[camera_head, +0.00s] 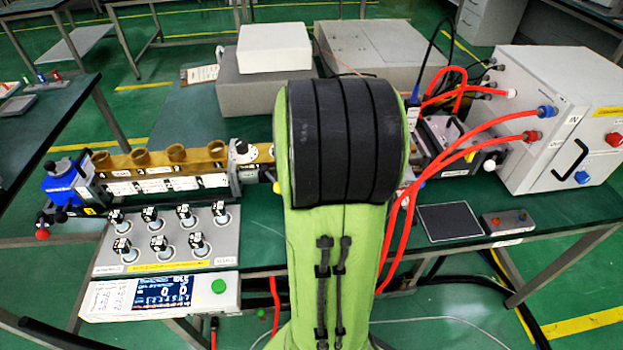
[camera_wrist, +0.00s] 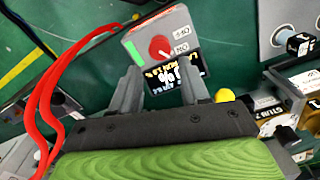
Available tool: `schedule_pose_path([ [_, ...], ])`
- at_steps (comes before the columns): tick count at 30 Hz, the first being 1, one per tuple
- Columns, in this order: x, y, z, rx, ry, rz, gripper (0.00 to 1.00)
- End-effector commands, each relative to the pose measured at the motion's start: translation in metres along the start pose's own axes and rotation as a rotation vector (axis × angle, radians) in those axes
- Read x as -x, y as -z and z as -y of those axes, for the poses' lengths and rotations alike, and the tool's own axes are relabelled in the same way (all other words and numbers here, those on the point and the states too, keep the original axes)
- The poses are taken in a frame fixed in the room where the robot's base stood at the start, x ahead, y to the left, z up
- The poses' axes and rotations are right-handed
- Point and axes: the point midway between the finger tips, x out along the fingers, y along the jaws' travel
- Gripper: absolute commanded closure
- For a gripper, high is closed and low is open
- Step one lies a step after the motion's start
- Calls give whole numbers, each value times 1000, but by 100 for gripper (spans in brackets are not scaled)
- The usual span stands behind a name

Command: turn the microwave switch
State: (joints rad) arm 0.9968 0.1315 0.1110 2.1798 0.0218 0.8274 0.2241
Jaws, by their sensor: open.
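A small grey box with a round red knob (camera_wrist: 160,47), a green label on its left and a dark lit display below shows in the camera_wrist view. Its labels appear upside down or turned. My gripper (camera_wrist: 161,76) is open, its two grey fingers apart and pointing toward this box. The fingertips lie just short of the knob in the picture, on either side of the display; I see no contact. In the camera_head view my green arm covers the middle, and neither my gripper nor the red knob can be seen.
Red hoses (camera_head: 464,148) run from a white cabinet (camera_head: 557,120) on the right. A brass waveguide (camera_head: 165,160), a panel of samples (camera_head: 170,240) and a display unit (camera_head: 160,297) stand on the left. A red hose (camera_wrist: 45,100) also lies left of my gripper.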

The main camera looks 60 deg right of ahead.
Motion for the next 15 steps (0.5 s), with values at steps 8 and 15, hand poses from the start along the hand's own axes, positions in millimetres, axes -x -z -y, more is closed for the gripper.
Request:
schedule_pose_path([
  [8, 72, 1, 0, 0, 1, -3, 54],
  [15, 83, 0, 0, -1, 0, -1, 54],
])
